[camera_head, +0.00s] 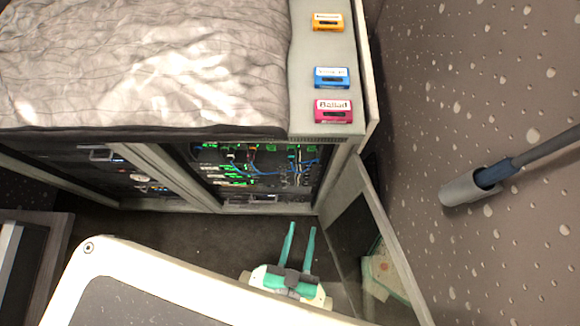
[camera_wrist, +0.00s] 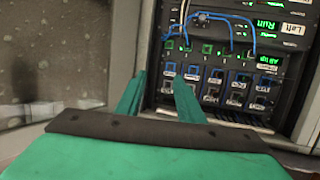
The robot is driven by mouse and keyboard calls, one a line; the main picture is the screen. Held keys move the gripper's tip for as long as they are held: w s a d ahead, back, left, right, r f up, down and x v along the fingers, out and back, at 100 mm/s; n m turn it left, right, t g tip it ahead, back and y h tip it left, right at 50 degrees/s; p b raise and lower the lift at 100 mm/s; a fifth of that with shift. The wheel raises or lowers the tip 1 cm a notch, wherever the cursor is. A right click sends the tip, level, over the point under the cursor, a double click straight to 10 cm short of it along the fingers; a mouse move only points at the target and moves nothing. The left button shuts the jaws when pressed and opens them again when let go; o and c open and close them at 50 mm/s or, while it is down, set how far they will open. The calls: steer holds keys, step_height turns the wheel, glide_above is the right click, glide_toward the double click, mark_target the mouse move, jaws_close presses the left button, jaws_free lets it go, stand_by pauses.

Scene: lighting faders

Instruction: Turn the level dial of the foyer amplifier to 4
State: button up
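My gripper (camera_head: 302,228) is open and empty. Its two teal fingers stand apart in front of the open rack bay (camera_head: 265,165), over the dark floor. In the wrist view my gripper (camera_wrist: 160,78) points at this bay's lit equipment, with a gap to it. No label for a foyer amplifier is readable, and I cannot pick out its level dial. A small pale round part (camera_head: 140,178) shows in the left bay; I cannot tell whether it is a dial.
An open glass door (camera_head: 385,240) stands to the right of my gripper. Blue cables (camera_wrist: 222,17) hang across the rack front. Yellow, blue (camera_head: 331,78) and pink cassettes lie on the ledge above. A grey cover drapes the top. A blue-grey rod is at right.

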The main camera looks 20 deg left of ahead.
steer(key=w+a+f+n+g+y, duration=0.1)
steer(key=w+a+f, duration=0.1)
steer(key=f, duration=0.7)
steer(key=w+a+f+y, duration=0.1)
steer(key=w+a+f, duration=0.15)
steer(key=f, duration=0.65)
steer(key=n+g+y, duration=0.1)
steer(key=n, duration=0.1)
glide_toward(284, 186)
steer(key=x, duration=0.7)
steer(key=shift+f, duration=0.4)
steer(key=shift+w, duration=0.15)
jaws_close()
